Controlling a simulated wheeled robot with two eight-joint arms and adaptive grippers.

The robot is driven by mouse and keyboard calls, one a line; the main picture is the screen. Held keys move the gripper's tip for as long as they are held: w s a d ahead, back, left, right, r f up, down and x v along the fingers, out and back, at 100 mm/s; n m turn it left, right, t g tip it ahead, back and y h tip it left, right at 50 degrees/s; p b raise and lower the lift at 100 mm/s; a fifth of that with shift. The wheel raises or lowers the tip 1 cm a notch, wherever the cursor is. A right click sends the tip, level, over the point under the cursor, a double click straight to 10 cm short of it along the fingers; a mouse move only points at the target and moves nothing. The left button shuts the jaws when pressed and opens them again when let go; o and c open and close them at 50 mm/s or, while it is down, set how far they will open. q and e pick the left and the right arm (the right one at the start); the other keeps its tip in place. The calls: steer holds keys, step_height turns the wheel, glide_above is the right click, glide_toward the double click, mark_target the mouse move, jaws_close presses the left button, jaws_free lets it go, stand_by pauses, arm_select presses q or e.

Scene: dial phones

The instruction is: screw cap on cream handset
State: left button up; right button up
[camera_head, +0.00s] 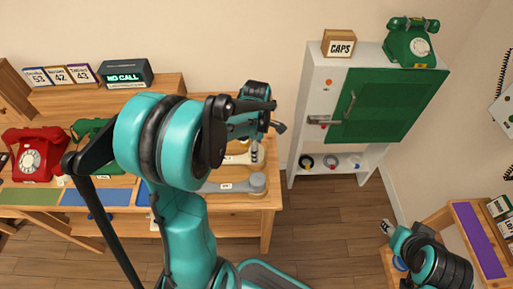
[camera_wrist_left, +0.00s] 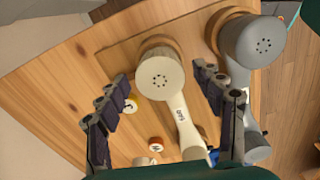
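My right gripper (camera_head: 388,228) is at the lower right, too small to read.
A grey handset (camera_wrist_left: 250,45) lies close beside the right finger. A white cabinet with a green door (camera_head: 375,105) carries a CAPS box (camera_head: 339,44) and a green phone (camera_head: 411,42); rings lie on its lower shelf (camera_head: 330,162). A red phone (camera_head: 33,154) stands at left.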

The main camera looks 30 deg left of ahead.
arm_select(q)
steer(key=shift+r, duration=0.15)
step_height(320, 180, up, 7)
steer(key=p, duration=0.5)
steer(key=shift+p, duration=0.35)
stand_by(0.3)
